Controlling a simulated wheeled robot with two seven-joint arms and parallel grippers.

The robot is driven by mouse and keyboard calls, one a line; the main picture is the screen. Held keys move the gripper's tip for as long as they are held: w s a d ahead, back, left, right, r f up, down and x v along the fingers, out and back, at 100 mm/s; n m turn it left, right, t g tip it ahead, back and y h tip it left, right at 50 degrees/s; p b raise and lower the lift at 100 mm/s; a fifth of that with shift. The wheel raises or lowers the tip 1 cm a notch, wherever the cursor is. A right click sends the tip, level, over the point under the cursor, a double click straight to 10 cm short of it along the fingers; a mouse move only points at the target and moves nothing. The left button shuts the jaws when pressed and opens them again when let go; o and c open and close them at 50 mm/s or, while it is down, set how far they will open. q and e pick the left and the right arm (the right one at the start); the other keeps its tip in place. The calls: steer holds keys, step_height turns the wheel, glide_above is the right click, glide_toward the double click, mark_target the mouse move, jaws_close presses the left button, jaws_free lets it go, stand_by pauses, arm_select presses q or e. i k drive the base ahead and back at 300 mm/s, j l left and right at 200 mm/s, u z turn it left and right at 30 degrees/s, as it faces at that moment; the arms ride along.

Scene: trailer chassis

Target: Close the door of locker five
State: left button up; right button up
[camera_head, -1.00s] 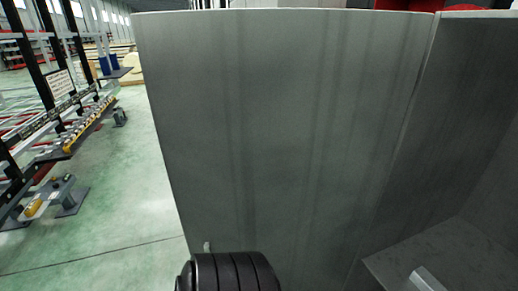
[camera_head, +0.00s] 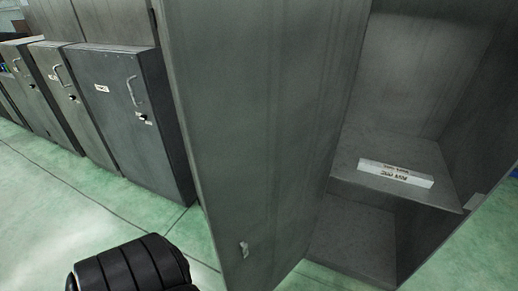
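An open grey locker door (camera_head: 265,120) stands in the middle of the head view, swung out from its locker on the right. A small handle or latch (camera_head: 243,249) sits near its lower edge. The open locker (camera_head: 355,235) shows a shelf (camera_head: 366,150) with a white labelled block (camera_head: 396,174) on it. No number is readable on this door. A black ribbed part of my own arm is at the bottom left, to the left of the door and apart from it in the picture. Neither gripper's fingers are in view.
Closed grey lockers (camera_head: 112,125) with handles and small labels stand at the back left. Green floor (camera_head: 60,225) is clear at the left, in front of them. A blue item (camera_head: 513,172) shows at the far right edge.

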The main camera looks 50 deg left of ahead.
mark_target(262, 88)
steer(key=j+z, duration=0.15)
steer(key=j, duration=0.25)
steer(key=k+j+z, duration=0.1)
steer(key=j, duration=0.3)
steer(key=k+j+z, duration=0.15)
steer(key=j, duration=0.25)
steer(key=k+j+z, duration=0.1)
steer(key=j, duration=0.3)
steer(key=k+j+z, duration=0.15)
steer(key=j, duration=0.2)
